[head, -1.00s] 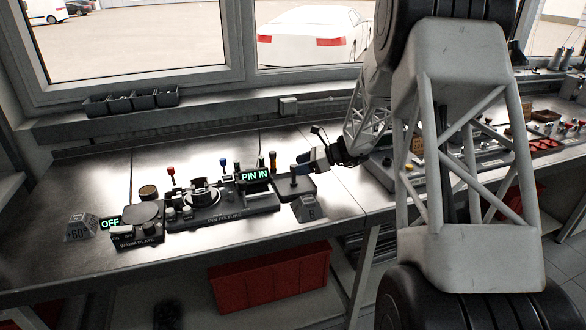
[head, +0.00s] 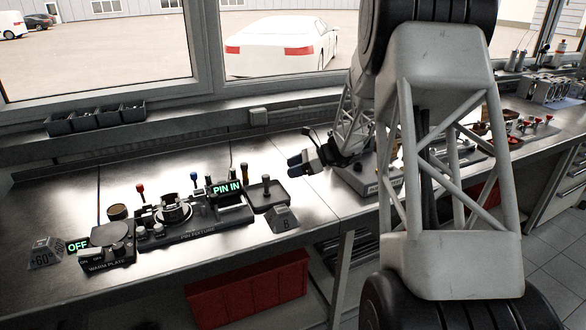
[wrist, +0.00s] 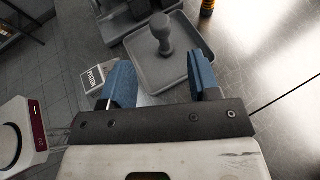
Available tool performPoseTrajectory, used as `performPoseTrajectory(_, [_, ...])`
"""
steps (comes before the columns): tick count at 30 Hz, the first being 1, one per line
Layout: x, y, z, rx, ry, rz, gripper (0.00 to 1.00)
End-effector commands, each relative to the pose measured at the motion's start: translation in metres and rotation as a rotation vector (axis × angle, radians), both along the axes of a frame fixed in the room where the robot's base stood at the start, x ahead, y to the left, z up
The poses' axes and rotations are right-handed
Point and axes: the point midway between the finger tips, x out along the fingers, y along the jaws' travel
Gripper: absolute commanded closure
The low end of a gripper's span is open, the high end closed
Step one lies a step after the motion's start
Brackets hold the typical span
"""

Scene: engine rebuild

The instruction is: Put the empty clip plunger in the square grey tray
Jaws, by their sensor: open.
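A grey knobbed plunger (head: 266,184) stands upright in the square grey tray (head: 284,194) at the right end of the pin fixture. In the wrist view the plunger (wrist: 163,34), with a round head and wide foot, stands inside the rim of the tray (wrist: 152,78), apart from my fingers. My gripper (head: 291,167) is open and empty, with blue fingers, above and to the right of the tray. In the wrist view my gripper (wrist: 160,70) has the near part of the tray between its fingertips.
The pin fixture (head: 195,234), with a lit "PIN IN" sign (head: 227,188), stands left of the tray. A wedge-shaped label block (head: 281,218) sits before the tray. The warm plate (head: 108,258) reads OFF. Bare bench lies at front right of the tray.

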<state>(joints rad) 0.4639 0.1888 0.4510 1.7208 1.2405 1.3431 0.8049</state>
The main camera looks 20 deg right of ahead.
Motion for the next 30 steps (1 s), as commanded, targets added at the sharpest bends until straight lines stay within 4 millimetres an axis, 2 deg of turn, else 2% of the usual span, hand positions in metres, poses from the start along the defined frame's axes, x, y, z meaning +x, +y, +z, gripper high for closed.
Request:
performPoseTrajectory(11, [-0.003,0.004,0.003,-0.011,-0.005,0.01,0.44])
performPoseTrajectory(17, [-0.02,0.024,0.018,-0.076,-0.033,0.07,0.44])
performPoseTrajectory(23, [-0.056,0.063,0.044,-0.206,-0.095,0.193,0.44])
performPoseTrajectory(30, [-0.115,0.109,0.075,-0.391,-0.193,0.378,0.44])
